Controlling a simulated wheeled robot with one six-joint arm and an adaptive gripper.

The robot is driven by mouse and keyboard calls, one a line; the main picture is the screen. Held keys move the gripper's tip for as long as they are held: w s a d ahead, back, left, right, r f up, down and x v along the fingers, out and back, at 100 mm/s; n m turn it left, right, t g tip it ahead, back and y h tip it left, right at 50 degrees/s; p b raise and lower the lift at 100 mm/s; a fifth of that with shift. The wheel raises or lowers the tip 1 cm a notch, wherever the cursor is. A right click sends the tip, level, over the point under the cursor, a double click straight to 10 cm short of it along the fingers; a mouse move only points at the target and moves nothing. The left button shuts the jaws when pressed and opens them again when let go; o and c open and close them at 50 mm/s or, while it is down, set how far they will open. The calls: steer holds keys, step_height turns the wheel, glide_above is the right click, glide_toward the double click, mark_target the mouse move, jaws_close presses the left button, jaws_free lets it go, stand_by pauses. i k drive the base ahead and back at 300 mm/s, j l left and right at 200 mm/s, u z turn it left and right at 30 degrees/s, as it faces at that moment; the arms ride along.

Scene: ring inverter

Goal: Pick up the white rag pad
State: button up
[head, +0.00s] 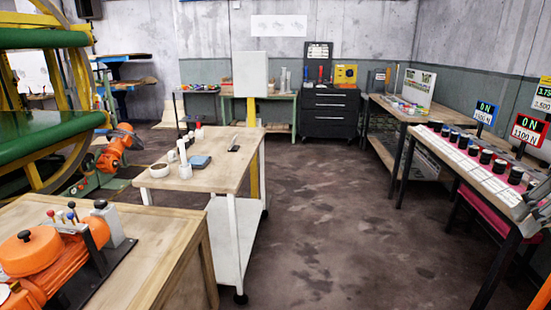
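I cannot pick out the white rag pad with certainty in the head view. The wooden-topped table (215,182) in the middle holds several small things. Among them are a white ring-shaped roll (159,170), a white upright piece (184,164), a blue-grey pad (200,161) and a small dark flat item (234,146). They are too small to make out further. My gripper cannot be made out in this view.
A wooden bench (130,232) with an orange machine (35,262) stands at the near left. A workbench with white trays (470,166) runs along the right. A black tool cabinet (329,113) stands at the back. Dark floor (330,225) is clear between.

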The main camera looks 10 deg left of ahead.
mark_target(173, 157)
steer(key=i+u, duration=0.15)
steer(key=i, duration=0.3)
steer(key=i+l+u, duration=0.2)
steer(key=i, duration=0.25)
steer(key=i+u, duration=0.15)
steer(key=i, duration=0.3)
steer(key=i+l+u, duration=0.1)
steer(key=i+u, duration=0.2)
steer(key=u, duration=0.15)
steer(key=i+l+u, duration=0.2)
steer(key=i+u, duration=0.25)
steer(key=i+l+u, duration=0.15)
steer(key=l+u, duration=0.15)
steer(key=u, duration=0.15)
steer(key=i+l+u, duration=0.2)
steer(key=l+u, duration=0.25)
steer(key=i+l+u, duration=0.2)
steer(key=l+u, duration=0.2)
steer(key=i+l, duration=0.05)
